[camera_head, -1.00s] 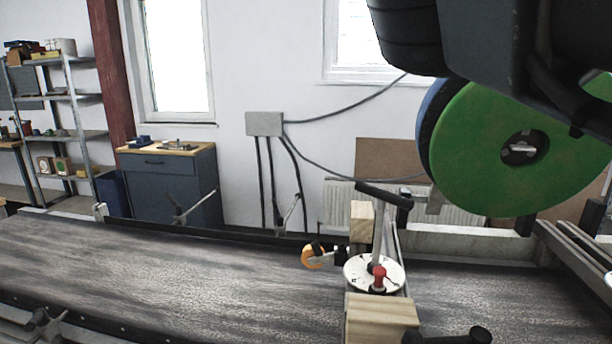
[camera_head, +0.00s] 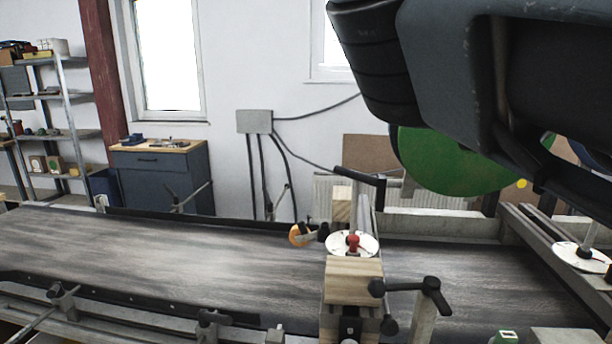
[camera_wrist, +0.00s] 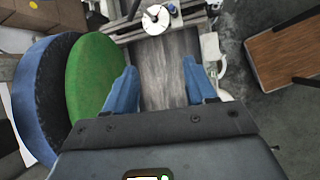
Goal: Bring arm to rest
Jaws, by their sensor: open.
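My arm fills the upper right of the head view, dark and close to the camera, and hides part of the green disc there. My gripper (camera_wrist: 163,92) shows in the wrist view with two blue fingers spread wide apart and nothing between them. It is above the dark conveyor belt (camera_wrist: 166,70), which runs away below the fingers. In the head view the conveyor belt (camera_head: 150,255) crosses the lower half of the picture. The gripper's fingers do not show in the head view.
A large green disc (camera_head: 450,165) stands behind the conveyor; in the wrist view the green disc (camera_wrist: 95,75) is just left of the fingers. A wooden block (camera_head: 354,280) and clamp handle (camera_head: 432,290) rise over the belt. A blue cabinet (camera_head: 165,180) stands behind; the left belt is clear.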

